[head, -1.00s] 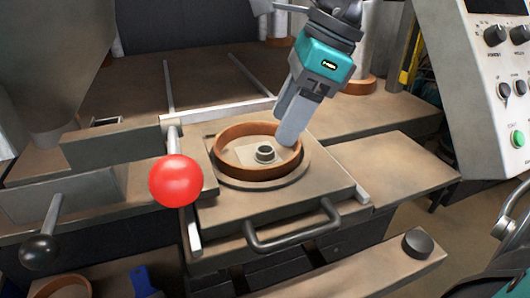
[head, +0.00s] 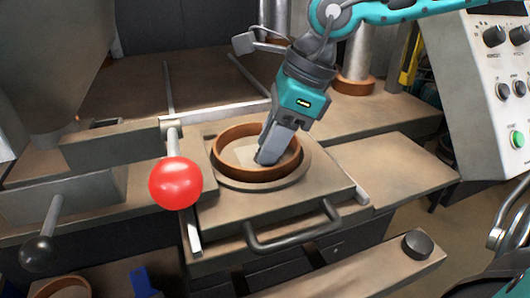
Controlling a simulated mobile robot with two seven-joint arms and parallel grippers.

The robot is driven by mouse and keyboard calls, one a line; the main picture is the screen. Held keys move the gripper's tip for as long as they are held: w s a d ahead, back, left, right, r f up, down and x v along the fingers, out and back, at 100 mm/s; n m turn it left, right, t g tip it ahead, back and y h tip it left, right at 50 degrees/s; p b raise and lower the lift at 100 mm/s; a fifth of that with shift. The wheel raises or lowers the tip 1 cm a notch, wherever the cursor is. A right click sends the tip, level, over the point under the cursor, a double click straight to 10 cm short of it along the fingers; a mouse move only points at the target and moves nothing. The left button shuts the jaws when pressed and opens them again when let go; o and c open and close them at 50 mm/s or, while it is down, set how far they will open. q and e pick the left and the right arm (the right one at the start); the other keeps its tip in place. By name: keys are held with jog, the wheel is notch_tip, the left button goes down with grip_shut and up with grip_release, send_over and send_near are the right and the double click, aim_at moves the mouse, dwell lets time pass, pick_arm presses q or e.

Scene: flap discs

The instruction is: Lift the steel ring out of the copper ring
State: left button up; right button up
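The copper ring (head: 240,171) is a wide brown band lying on a round seat on the machine's slide plate. My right gripper (head: 267,157) points down into the copper ring, with its fingertips near the ring's middle. The small steel ring is hidden behind the fingers. The fingers look close together from this side, and I cannot tell whether they are shut on the steel ring. My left gripper is not in view.
A red ball knob (head: 175,183) on a lever stands left of the copper ring. A dark handle (head: 293,229) is at the plate's front edge. A control panel (head: 497,80) stands at the right. A metal hopper (head: 45,60) hangs at the upper left.

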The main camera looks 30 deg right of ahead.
jog(key=c, duration=0.6)
jog(key=shift+c, duration=0.2)
jog(key=shift+r, duration=0.1)
notch_tip(320, 180, up, 20)
jog(key=p, duration=0.2)
